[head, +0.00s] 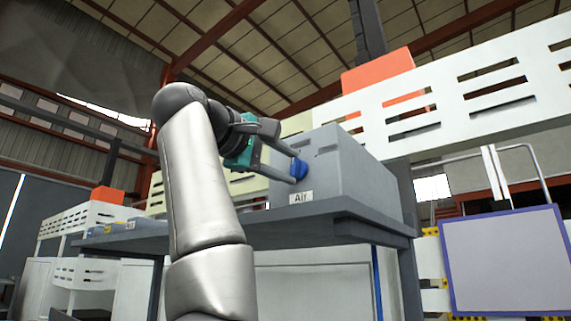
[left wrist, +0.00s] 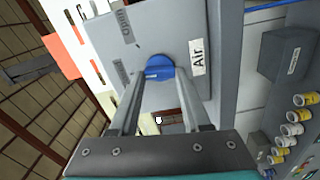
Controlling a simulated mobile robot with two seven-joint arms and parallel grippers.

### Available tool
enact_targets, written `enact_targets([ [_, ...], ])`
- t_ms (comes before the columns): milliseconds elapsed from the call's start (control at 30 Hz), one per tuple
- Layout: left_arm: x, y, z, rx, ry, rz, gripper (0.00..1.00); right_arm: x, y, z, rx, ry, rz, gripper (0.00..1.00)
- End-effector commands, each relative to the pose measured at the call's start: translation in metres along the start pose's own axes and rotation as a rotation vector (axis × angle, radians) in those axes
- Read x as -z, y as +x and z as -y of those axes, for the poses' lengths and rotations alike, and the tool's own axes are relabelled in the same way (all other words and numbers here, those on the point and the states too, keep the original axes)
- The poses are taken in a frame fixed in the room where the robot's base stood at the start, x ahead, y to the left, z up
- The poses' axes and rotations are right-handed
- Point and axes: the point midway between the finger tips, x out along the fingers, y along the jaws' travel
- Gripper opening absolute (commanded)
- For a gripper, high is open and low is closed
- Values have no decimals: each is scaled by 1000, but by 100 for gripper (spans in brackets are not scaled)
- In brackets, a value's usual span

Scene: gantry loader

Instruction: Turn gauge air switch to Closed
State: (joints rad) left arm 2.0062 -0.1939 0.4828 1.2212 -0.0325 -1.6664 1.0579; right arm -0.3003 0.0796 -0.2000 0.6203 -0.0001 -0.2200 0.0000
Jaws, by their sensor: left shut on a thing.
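The gauge air switch is a blue knob (head: 299,169) on the front of a grey box (head: 340,170) with an "Air" label (head: 301,197) below it. In the left wrist view the blue knob (left wrist: 160,67) sits between the fingertips, beside the "Air" label (left wrist: 198,57). My left gripper (head: 295,168) reaches the knob from the left and is shut on it; the gripper also shows in the left wrist view (left wrist: 162,74). The right gripper is in neither view.
The box stands on a grey shelf (head: 320,212). A white slotted panel (head: 470,85) and an orange block (head: 378,70) are behind it. A blue-framed board (head: 505,260) is at right.

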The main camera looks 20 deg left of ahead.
Motion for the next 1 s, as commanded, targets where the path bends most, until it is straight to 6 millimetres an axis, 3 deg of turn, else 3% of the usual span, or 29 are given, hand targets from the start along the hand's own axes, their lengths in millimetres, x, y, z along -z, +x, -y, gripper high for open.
enact_targets([
  [300, 1, 0, 0, -1, -137, -2, 0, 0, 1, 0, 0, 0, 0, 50],
  [867, 1, 0, 1, -1, -172, -2, 0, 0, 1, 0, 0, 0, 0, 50],
  [900, 1, 0, 1, -1, -172, -2, 48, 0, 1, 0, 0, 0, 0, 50],
  [1000, 1, 0, 1, -1, -171, -2, 60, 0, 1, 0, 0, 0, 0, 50],
])
